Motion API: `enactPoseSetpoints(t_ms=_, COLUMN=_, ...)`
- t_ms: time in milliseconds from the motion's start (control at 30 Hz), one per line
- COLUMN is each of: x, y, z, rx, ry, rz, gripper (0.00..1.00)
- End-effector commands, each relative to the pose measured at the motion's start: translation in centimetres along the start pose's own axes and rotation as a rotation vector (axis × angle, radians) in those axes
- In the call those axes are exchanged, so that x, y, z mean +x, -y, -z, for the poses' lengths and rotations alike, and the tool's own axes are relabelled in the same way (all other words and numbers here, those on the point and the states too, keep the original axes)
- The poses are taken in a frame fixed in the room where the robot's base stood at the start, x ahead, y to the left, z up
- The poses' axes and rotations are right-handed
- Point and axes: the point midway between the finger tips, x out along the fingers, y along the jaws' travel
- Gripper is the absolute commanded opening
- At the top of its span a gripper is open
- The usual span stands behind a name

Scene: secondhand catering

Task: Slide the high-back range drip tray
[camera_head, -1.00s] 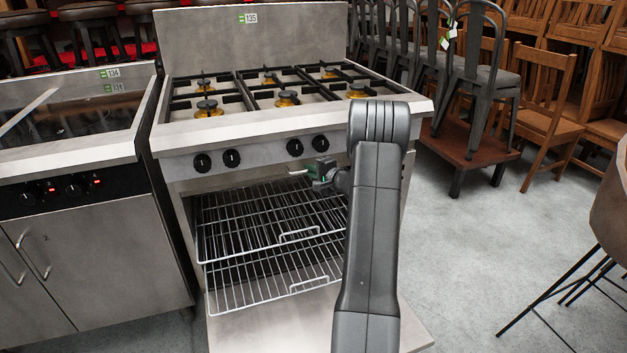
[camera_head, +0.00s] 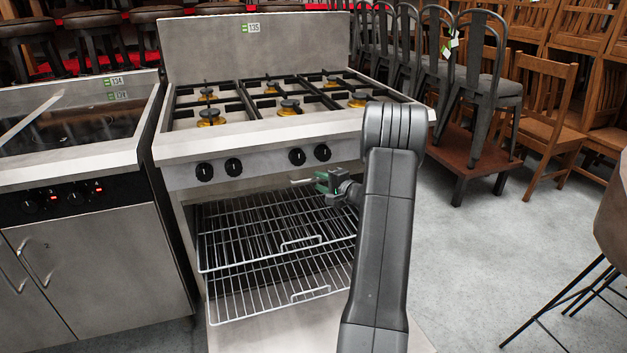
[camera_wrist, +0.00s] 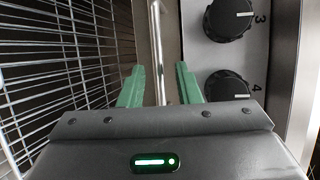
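The high-back range (camera_head: 250,50) stands ahead with its tall steel back panel. A thin metal bar handle (camera_head: 301,181), apparently the drip tray's, shows below the control knobs in the head view. My gripper (camera_head: 324,182) is at this bar. In the wrist view, the bar (camera_wrist: 157,45) runs between the two green fingers of my gripper (camera_wrist: 158,88), with gaps on both sides. The fingers are apart and do not appear to press on it. The tray's own surface is not clearly visible.
Two wire racks (camera_head: 270,235) stick out of the open oven below the bar. Control knobs (camera_head: 297,156) sit close beside my gripper, also in the wrist view (camera_wrist: 228,88). A steel cooker (camera_head: 95,250) adjoins on the left.

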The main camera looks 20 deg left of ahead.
Motion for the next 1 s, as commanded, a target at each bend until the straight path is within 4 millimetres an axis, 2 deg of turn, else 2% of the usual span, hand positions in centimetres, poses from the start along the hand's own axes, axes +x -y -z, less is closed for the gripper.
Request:
enactPoseSetpoints(t_ms=33, x=-1.4, y=0.1, z=0.1, rx=0.002, ry=-0.003, rz=0.001, gripper=0.3)
enactPoseSetpoints(t_ms=200, x=-5.2, y=0.1, z=0.1, rx=0.0, ry=-0.002, rz=0.0, gripper=0.3)
enactPoseSetpoints(t_ms=400, x=-8.2, y=0.1, z=0.1, rx=0.0, ry=-0.002, rz=0.001, gripper=0.3)
enactPoseSetpoints(t_ms=633, x=-9.2, y=0.1, z=0.0, rx=-0.001, ry=0.001, rz=0.001, gripper=0.3)
enactPoseSetpoints(t_ms=1000, x=-8.6, y=0.0, z=0.0, rx=-0.001, ry=0.001, rz=0.001, gripper=0.3)
